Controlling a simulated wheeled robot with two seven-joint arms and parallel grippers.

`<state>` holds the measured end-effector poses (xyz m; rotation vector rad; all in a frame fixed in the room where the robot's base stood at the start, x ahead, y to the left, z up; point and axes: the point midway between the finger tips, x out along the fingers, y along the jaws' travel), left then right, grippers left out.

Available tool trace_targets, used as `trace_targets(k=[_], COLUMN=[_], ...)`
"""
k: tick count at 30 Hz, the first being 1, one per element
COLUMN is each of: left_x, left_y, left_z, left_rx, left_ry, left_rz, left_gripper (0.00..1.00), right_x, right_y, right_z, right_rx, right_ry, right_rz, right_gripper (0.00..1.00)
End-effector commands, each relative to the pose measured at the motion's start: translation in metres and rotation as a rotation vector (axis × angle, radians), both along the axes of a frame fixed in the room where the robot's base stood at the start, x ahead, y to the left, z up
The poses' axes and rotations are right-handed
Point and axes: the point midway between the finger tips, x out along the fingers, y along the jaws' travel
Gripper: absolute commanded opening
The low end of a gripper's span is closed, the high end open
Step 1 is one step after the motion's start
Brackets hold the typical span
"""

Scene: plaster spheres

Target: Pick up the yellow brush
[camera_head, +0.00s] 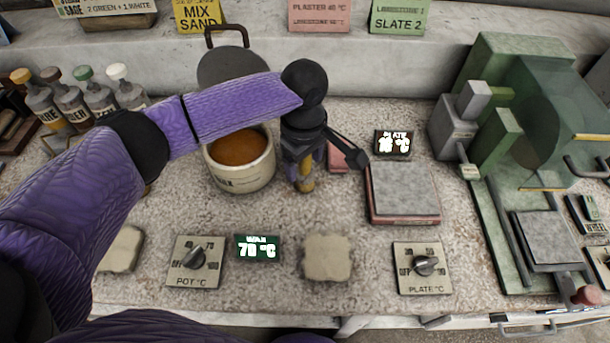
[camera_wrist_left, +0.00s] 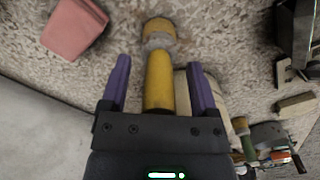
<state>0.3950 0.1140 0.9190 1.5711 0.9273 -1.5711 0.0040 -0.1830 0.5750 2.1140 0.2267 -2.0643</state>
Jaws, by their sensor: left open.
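The yellow brush (camera_head: 305,180) stands beside the wax pot in the head view, its upper part hidden by my left gripper (camera_head: 304,165). In the left wrist view the brush (camera_wrist_left: 158,80) lies between the two purple fingers of my left gripper (camera_wrist_left: 160,85), with gaps on both sides. The gripper is open around it. The brush has a yellow handle, a grey band and a tan end. My right gripper is not in view.
The wax pot (camera_head: 240,165) of orange liquid stands just left of the brush. A pink block (camera_head: 339,158) and a grey hot plate (camera_head: 404,190) are to the right. Bottles (camera_head: 90,97) stand at the left, a green machine (camera_head: 530,150) at the right. The front counter holds dials and cloths.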

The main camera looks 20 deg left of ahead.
Motion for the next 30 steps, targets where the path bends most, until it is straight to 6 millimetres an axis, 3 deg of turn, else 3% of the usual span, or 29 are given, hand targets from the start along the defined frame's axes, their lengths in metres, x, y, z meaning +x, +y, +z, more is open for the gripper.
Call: trace_targets(k=[4,15,25,30], left_x=[0.000,0.000,0.000,0.000], left_y=[0.000,0.000,0.000,-0.001], left_z=[0.002,0.002,0.005,0.047], left_rx=[0.000,0.000,0.000,-0.002], left_ry=[-0.001,0.000,-0.001,-0.004], left_rz=[0.000,-0.001,-0.001,-0.001], left_gripper=[0.77,0.00,0.00,0.00], right_x=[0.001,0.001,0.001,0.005], right_y=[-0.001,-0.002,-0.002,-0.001], right_z=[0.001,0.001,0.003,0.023], right_rx=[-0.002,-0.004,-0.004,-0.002], right_ry=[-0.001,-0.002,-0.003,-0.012], right_rz=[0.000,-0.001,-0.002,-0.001], right_gripper=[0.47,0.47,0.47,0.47])
